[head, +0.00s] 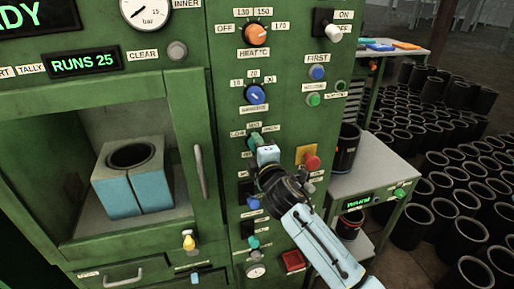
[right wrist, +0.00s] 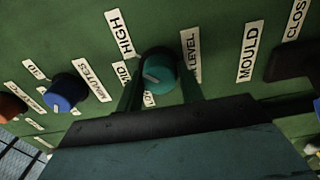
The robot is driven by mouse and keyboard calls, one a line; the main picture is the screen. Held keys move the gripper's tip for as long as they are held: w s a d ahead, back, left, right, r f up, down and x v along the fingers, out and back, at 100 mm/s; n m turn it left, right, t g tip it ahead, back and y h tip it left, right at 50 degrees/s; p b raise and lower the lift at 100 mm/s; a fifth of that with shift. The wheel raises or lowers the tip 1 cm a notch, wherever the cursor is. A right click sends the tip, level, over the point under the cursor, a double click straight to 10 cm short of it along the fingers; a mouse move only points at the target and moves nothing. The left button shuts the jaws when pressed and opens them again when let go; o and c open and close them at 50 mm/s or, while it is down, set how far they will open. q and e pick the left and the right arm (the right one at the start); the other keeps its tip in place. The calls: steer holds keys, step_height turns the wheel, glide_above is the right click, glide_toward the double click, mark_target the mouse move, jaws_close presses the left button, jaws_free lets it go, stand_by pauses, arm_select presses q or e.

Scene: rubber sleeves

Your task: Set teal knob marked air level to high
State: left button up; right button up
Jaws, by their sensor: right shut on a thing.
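The teal air level knob (head: 254,139) sits on the green machine panel, below the blue minutes knob. In the right wrist view the teal knob (right wrist: 160,72) shows between my fingers, with a HIGH label (right wrist: 119,34), a MID label and a LEVEL label (right wrist: 190,52) around it. Its pale pointer mark is visible, but I cannot tell for sure which label it points to. My right gripper (head: 262,150) is shut on the knob, and its fingers (right wrist: 160,84) are at both sides of it. My left gripper is not in view.
Above are the blue minutes knob (head: 256,94) and orange heat knob (head: 257,33). A red button (head: 312,163) on a yellow plate is close to the right of my gripper. A door handle (head: 200,172) stands out at left. Many black sleeves (head: 472,180) stand at right.

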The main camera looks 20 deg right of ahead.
steer(key=o, duration=1)
steer(key=s, duration=1.3)
steer(key=shift+s, duration=0.2)
